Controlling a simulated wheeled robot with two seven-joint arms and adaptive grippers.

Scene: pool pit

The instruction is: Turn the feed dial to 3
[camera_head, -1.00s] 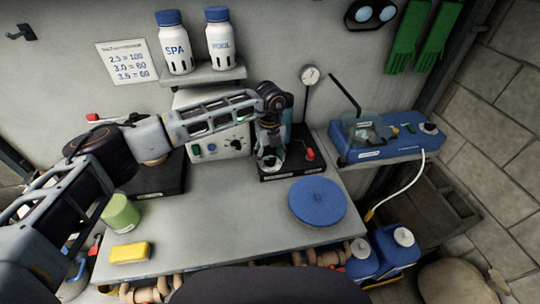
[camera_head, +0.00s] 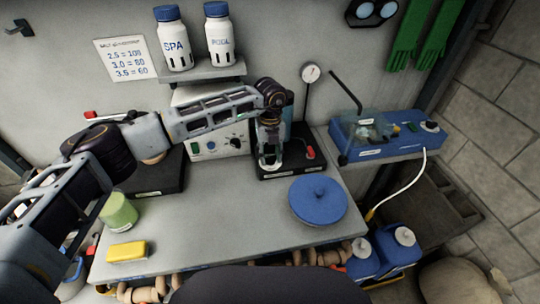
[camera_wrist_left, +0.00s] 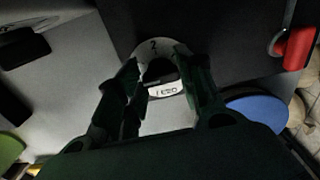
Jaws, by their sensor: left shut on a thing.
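The feed dial sits on a black box (camera_head: 303,171) at the back of the bench. In the left wrist view, a pale scale ring (camera_wrist_left: 153,46) shows the number 2 at its far edge, and a white label (camera_wrist_left: 166,90) lies near the dial. My left gripper (camera_head: 270,166) points down over the dial and is shut on its knob; its two dark fingers (camera_wrist_left: 162,68) stand either side of it. The knob is dark and mostly hidden, so I cannot read its pointer. My right gripper is not in view.
A red-handled lever (camera_head: 310,153) and a gauge (camera_head: 311,73) stand right of the gripper. A blue lid (camera_head: 317,200) lies in front, a white control panel (camera_head: 215,145) behind. A green cup (camera_head: 118,212) and yellow sponge (camera_head: 126,252) are at left. The bench middle is clear.

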